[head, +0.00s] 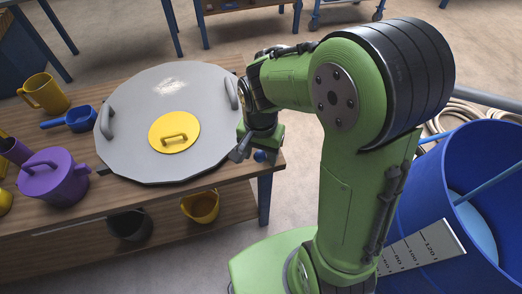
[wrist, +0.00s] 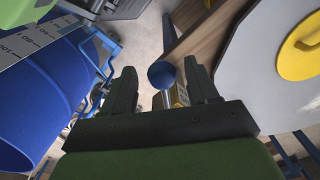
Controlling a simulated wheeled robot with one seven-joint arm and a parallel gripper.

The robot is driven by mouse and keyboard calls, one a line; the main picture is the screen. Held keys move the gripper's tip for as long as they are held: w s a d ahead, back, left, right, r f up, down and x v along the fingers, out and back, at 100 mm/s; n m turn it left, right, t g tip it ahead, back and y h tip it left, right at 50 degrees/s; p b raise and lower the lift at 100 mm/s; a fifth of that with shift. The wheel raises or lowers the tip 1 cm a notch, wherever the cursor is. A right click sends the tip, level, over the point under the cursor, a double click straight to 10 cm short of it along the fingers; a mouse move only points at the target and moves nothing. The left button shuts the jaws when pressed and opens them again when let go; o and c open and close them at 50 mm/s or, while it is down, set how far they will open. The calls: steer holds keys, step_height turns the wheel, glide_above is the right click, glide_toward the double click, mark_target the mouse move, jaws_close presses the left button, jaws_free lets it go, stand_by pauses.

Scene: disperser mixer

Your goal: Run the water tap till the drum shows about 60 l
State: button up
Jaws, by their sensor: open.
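The blue drum (head: 410,215) stands at the right in the head view, partly behind my arm. A pale blue surface shows inside it, and its white scale plate (head: 425,248) has marks up to 120. The wrist view shows the drum (wrist: 30,110) and scale (wrist: 35,38) at the left; I cannot read a level. My gripper (head: 247,155) is open beside the table's right edge. A round blue knob (head: 260,156) is close to it. In the wrist view the knob (wrist: 161,74) appears between the open fingers (wrist: 160,85). I cannot tell whether it belongs to the water tap.
The wooden table (head: 110,222) holds a grey round lid (head: 180,85) with a yellow cap (head: 172,132), a purple can (head: 55,178), a yellow jug (head: 43,93) and a blue scoop (head: 80,118). A coiled hose (head: 455,113) lies behind the drum. Open floor shows beyond the table.

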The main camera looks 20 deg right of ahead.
step_height(320, 180, up, 16)
steer(key=p, duration=0.4)
steer(key=shift+p, duration=0.3)
steer(key=shift+f, duration=0.15)
